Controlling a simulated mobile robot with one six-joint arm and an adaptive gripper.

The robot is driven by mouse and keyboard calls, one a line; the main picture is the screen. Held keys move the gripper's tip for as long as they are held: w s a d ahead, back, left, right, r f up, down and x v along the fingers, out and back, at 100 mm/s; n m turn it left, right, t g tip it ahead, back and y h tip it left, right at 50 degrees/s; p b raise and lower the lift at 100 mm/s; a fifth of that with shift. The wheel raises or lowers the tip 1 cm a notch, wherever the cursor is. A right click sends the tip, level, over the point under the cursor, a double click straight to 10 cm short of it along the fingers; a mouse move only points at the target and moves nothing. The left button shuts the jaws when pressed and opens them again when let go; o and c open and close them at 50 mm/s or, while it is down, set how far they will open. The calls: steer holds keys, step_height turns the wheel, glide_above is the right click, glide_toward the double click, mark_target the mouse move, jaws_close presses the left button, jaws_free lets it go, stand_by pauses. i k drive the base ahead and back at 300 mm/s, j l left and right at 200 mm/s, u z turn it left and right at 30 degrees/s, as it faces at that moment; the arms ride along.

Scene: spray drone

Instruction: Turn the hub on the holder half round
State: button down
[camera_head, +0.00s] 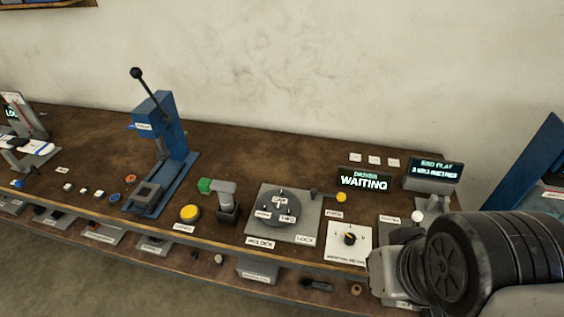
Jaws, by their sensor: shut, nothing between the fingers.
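The holder (257,225) is a grey square plate on the bench, right of centre, with labels along its front edge that seem to read HOLDER and LOCK. The hub (272,216) is a dark grey round disc sitting flat on it, with several small upright dark pegs and small white labels. My gripper's fingers do not show.
Bench behind the holder is mostly clear.

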mark_target(276, 216)
steer(key=i+j+u, duration=0.1)
steer(key=i, duration=0.3)
steer(key=i+j+u, duration=0.1)
steer(key=i+j, duration=0.2)
steer(key=i, duration=0.15)
